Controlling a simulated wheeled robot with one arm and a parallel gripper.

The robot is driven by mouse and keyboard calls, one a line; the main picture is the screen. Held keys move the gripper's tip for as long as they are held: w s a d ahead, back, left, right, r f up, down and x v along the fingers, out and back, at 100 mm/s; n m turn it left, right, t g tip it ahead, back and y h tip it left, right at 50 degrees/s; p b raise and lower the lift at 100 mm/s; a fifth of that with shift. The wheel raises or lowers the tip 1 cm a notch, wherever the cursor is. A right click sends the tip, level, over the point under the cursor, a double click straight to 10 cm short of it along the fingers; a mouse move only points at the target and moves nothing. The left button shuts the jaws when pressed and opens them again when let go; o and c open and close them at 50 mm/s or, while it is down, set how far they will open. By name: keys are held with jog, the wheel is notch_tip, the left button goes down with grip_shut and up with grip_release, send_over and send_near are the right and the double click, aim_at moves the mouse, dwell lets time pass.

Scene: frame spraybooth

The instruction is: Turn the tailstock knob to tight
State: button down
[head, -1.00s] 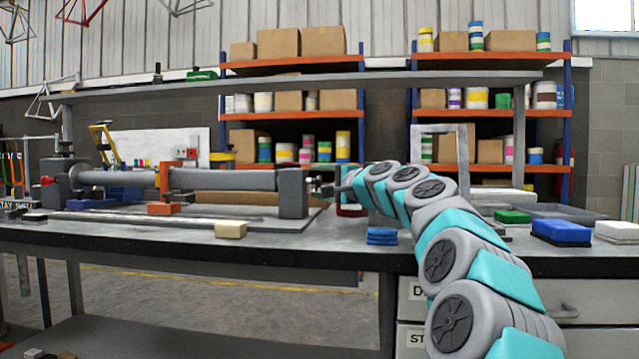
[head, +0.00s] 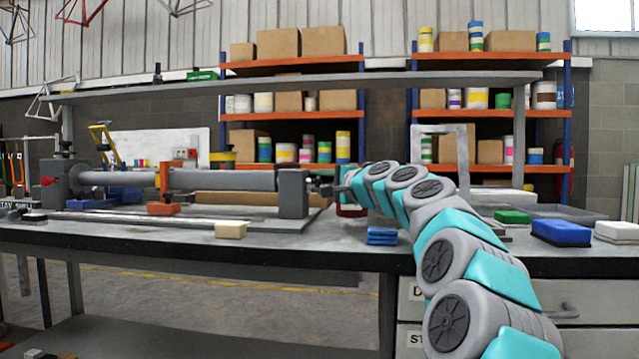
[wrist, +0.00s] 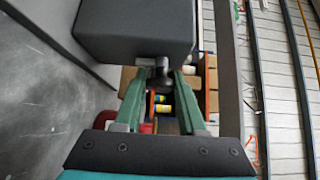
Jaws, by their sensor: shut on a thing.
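The tailstock (head: 293,193) is a dark grey block at the right end of the long grey tube (head: 222,180) on the bench. Its knob (wrist: 162,76) is a small dark piece sticking out of the block's face in the wrist view. My gripper (wrist: 162,84) reaches it from the right in the head view, with its green fingers on either side of the knob and shut on it. The fingers partly hide the knob, and I cannot read any tight mark.
An orange block (head: 163,208), a cream block (head: 231,229) and blue pads (head: 382,235) sit on the bench (head: 330,250). A large blue block (head: 561,232) and a green one (head: 512,216) lie to the right. A raised shelf (head: 300,81) spans above.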

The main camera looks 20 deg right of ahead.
jog(key=shift+r+p, duration=0.15)
jog(key=shift+p, duration=0.55)
jog(key=p, duration=0.2)
jog(key=shift+r+m+g+p, duration=0.25)
jog(key=shift+m+g+p, duration=0.05)
jog(key=m+g+p, duration=0.1)
jog(key=p, duration=0.4)
jog(key=shift+r, duration=0.1)
jog(key=g+p, duration=0.1)
jog(key=p, duration=0.2)
jog(key=shift+m, duration=0.3)
jog(key=shift+d+f+m+g+p, duration=0.15)
jog(key=shift+f+m+g+p, duration=0.2)
jog(key=shift+p, duration=0.45)
jog(key=shift+f+m+g, duration=0.15)
jog(key=shift+m+g, duration=0.3)
jog(key=shift+g, duration=0.1)
jog(key=shift+f+m+g+y, duration=0.1)
jog(key=shift+m+g+y, duration=0.2)
jog(key=shift+m+g, duration=0.35)
jog(key=shift+m+g+y, duration=0.4)
jog(key=shift+m+g, duration=0.05)
jog(key=shift+g, duration=0.6)
